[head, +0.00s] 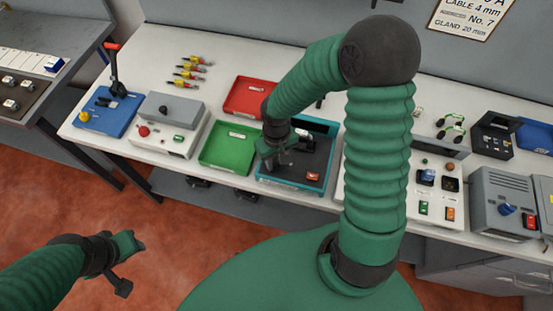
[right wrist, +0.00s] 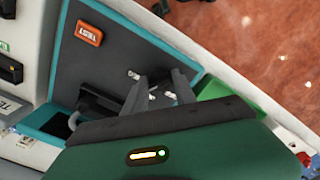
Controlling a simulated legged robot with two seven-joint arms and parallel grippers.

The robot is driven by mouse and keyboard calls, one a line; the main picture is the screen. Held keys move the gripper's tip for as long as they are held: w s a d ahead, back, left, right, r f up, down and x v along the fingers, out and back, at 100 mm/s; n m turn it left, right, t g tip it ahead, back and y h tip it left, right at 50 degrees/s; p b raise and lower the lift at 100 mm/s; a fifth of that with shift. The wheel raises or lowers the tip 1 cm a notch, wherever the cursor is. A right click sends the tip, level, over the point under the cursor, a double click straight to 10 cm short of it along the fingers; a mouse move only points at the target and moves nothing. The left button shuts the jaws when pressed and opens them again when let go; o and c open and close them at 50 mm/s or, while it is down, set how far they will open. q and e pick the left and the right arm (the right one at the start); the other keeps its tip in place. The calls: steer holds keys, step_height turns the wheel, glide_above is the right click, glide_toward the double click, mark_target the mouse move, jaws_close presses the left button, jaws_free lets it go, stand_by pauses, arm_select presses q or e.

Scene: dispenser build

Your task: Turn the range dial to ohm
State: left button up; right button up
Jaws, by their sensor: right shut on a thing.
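The tester (head: 316,189) is a teal-edged dark panel on the bench, with an orange TEST button (right wrist: 90,33) seen in the right wrist view. My right gripper (head: 277,163) is down over the left part of this panel. In the right wrist view its fingers (right wrist: 160,92) are close together at the panel face, shut on a small part that I take to be the range dial. The dial is mostly hidden by the fingers, and its pointing direction cannot be read. Pale small marks (right wrist: 133,75) show beside the fingers. My left gripper (head: 131,264) hangs over the floor, open and empty.
A green tray (head: 227,147) stands just left of the tester, and a red tray (head: 250,98) behind it. A white control box (head: 430,205) stands to the right. A blue base with a red-handled lever (head: 113,75) is at the far left.

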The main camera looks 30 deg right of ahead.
jaws_close()
steer(key=shift+r+n+p, duration=0.15)
steer(key=shift+n+p, duration=0.8)
steer(key=shift+n, duration=0.25)
steer(key=shift+w+n+p, duration=0.1)
steer(key=shift+n+p, duration=1)
steer(key=shift+n, duration=0.7)
steer(key=o, duration=1.1)
jaws_free()
steer(key=shift+f, duration=0.2)
